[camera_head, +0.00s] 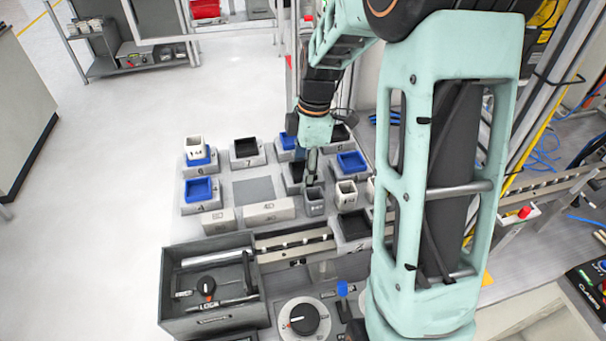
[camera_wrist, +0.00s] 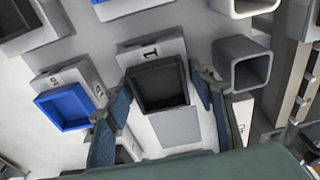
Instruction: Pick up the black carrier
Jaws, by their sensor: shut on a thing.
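My gripper (camera_wrist: 160,92) has one finger on each side of a square, open-topped black carrier (camera_wrist: 159,84) in the wrist view. The fingers are closed against its sides. The carrier is at or just over a light grey numbered stand (camera_wrist: 150,48); I cannot tell if it is clear of it. In the head view my gripper (camera_head: 311,172) points down among the stands, and the held carrier (camera_head: 292,176) is partly hidden behind it. Other black carriers sit on stand 7 (camera_head: 245,147), at the back right (camera_head: 339,133) and at the front right (camera_head: 354,226).
A grey cup (camera_head: 315,201) stands close to my gripper, with a white cup (camera_head: 347,194) beside it. Blue carriers (camera_head: 199,190) (camera_head: 351,162) sit on neighbouring stands. A grey bin (camera_head: 168,290) is at the front left. A flat grey square (camera_head: 253,190) is bare.

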